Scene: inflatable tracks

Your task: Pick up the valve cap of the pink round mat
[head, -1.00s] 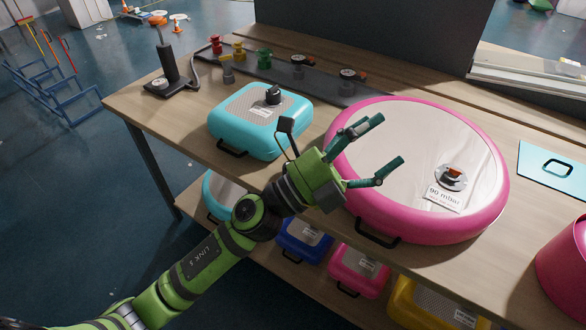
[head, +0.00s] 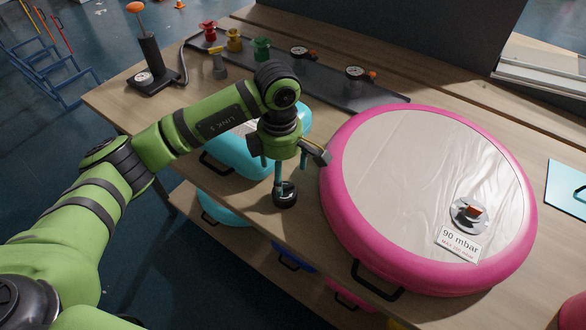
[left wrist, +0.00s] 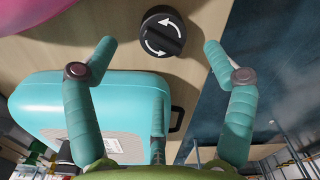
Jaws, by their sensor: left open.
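A black round valve cap (head: 285,198) with white curved arrows lies on the wooden bench between the teal mat and the pink round mat (head: 345,215). It also shows in the left wrist view (left wrist: 161,33). My left gripper (head: 275,178) points down just above the cap, open and empty. In the left wrist view its two fingertips (left wrist: 160,44) stand apart on either side of the cap, with no visible contact. My right gripper is not in view.
The teal square mat (head: 222,158) sits close to the left gripper, partly hidden by my arm. A black tray (head: 325,85) with coloured valve parts and gauges lies behind. A pump (head: 151,62) stands at the back left. The bench's front edge is near the cap.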

